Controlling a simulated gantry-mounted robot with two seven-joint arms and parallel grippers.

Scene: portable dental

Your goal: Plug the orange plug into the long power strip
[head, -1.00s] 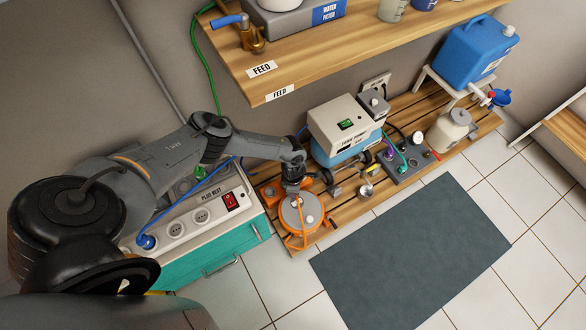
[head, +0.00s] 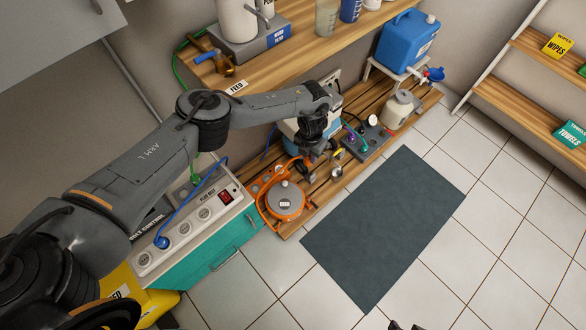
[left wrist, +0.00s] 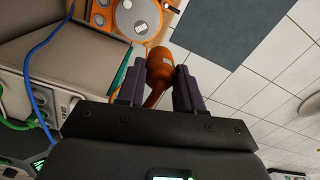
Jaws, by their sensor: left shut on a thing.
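My left gripper (head: 312,150) is above the slatted bench, behind and right of the orange cable reel (head: 285,199). In the left wrist view its fingers (left wrist: 158,82) are shut on the orange plug (left wrist: 158,66), with the orange cord running back between them. In the head view the plug is too small to make out clearly. The long power strip (head: 184,238), pale with round sockets and a red switch, lies left of the reel on a teal cabinet. A blue plug (head: 161,242) sits near its front end. Dark tips at the bottom edge may be my right gripper (head: 405,326).
The blue cord (head: 190,203) loops over the strip. A wooden shelf (head: 290,60) overhangs behind. The floor around the grey mat (head: 383,225) is clear.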

